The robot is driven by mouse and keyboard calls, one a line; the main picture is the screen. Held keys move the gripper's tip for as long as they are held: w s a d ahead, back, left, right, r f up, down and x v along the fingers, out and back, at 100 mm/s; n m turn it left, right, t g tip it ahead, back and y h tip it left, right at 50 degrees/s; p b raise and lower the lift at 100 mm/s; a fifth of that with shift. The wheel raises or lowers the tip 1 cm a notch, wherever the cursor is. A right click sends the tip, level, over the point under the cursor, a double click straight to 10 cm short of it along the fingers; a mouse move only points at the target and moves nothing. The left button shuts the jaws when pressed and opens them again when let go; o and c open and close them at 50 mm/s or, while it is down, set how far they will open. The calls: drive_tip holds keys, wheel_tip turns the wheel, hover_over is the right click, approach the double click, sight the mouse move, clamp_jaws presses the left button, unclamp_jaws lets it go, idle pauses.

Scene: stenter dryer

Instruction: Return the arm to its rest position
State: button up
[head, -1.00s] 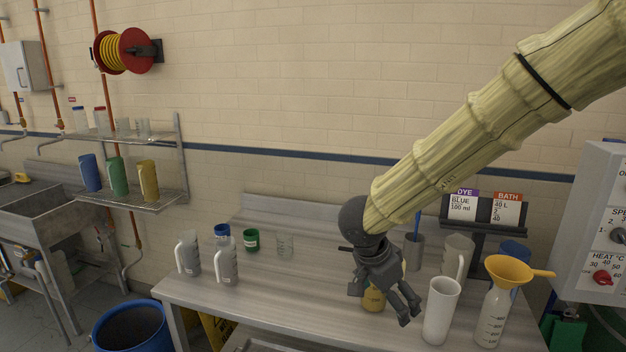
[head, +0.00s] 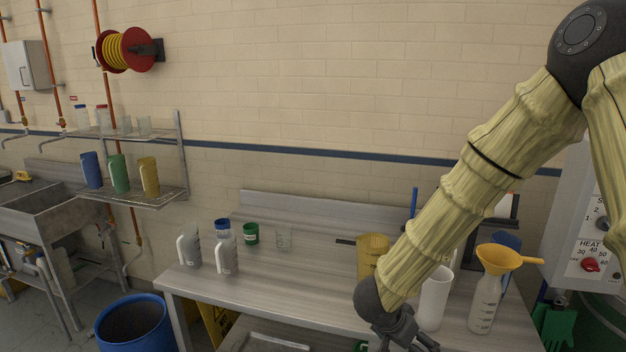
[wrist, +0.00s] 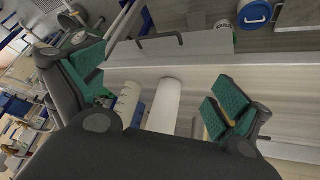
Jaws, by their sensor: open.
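My arm, in a pale yellow sleeve, comes down from the upper right in the head view. My gripper (head: 405,338) is at the bottom of the head view, in front of the bench's front edge, partly cut off by the frame. In the wrist view my gripper (wrist: 160,100) shows its green-padded fingers spread wide apart with nothing held between them. A white cylinder (wrist: 165,103) shows beyond the gap between the fingers. A yellow jug (head: 371,252) stands on the bench behind my arm, partly hidden by it.
The bench (head: 290,285) holds two grey jugs (head: 226,250), a green tub (head: 251,234), a white cylinder (head: 433,300) and a bottle with a yellow funnel (head: 497,259) close to my arm. A blue bin (head: 135,325) stands at lower left. The bench's left-middle top is clear.

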drive_tip(key=s+d+f+n+y+b, duration=0.1)
drive_tip(key=s+d+f+n, duration=0.15)
drive_tip(key=s+f, duration=0.65)
drive_tip(key=s+d+f+n+y+b, duration=0.1)
drive_tip(key=s+f+n, duration=0.2)
drive_tip(key=f, duration=1.2)
drive_tip(key=s+a+f+n+g+y+b, duration=0.1)
drive_tip(key=s+f, duration=0.4)
drive_tip(key=s, duration=0.5)
drive_tip(key=s+a+f+n+g+y+b, duration=0.1)
drive_tip(key=s+f+n+g+y, duration=0.1)
drive_tip(key=s+f, duration=0.4)
drive_tip(key=s, duration=0.4)
drive_tip(key=shift+s+f+n, duration=0.15)
drive_tip(key=shift+s+n, duration=0.2)
drive_tip(key=shift+a, duration=0.1)
